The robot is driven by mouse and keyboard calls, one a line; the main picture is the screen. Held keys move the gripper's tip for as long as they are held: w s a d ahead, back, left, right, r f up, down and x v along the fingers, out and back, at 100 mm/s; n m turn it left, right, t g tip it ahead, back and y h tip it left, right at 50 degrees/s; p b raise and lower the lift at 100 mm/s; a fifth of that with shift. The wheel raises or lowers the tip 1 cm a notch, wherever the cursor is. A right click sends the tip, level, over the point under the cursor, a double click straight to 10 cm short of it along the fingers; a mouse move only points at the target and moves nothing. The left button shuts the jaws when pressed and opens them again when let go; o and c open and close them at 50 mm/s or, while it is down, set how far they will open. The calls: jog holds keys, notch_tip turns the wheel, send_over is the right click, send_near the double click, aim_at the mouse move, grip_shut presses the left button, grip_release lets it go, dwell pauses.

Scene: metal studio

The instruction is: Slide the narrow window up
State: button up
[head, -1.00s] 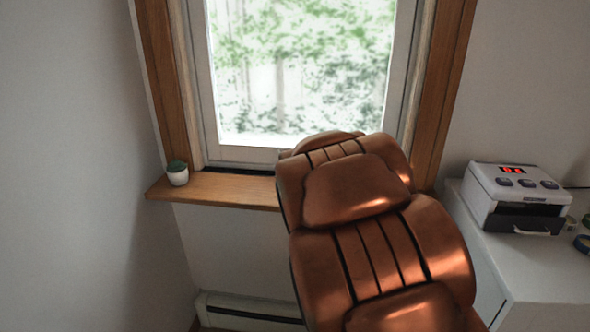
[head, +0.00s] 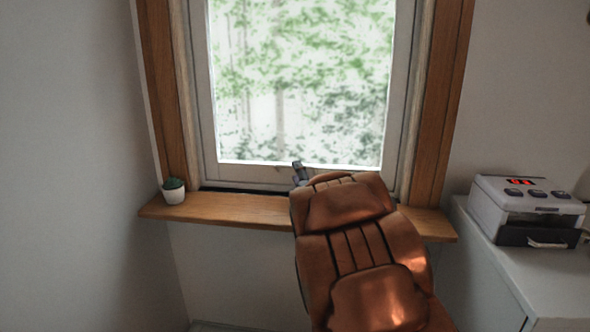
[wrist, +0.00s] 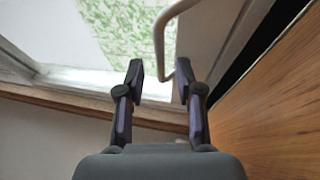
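The narrow window (head: 300,85) stands ahead in the head view, with a white sash and a bright pane over green leaves. Its bottom rail (head: 240,173) sits just above a thin dark gap at the sill. In the wrist view the pane (wrist: 120,25) is at the upper left, and a pale curved handle (wrist: 159,40) comes down toward my fingers. My gripper (wrist: 160,85) is open, with a wide gap between its fingertips. The handle's end lies just beyond or between the tips; contact is unclear.
A wooden sill (head: 230,209) runs below the window, with a small potted plant (head: 174,190) at its left end. Wooden trim frames both sides. A printer-like device (head: 525,205) stands on a white cabinet (head: 500,270) at the right.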

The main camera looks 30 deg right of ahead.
jog(key=shift+x, duration=2.05)
grip_shut()
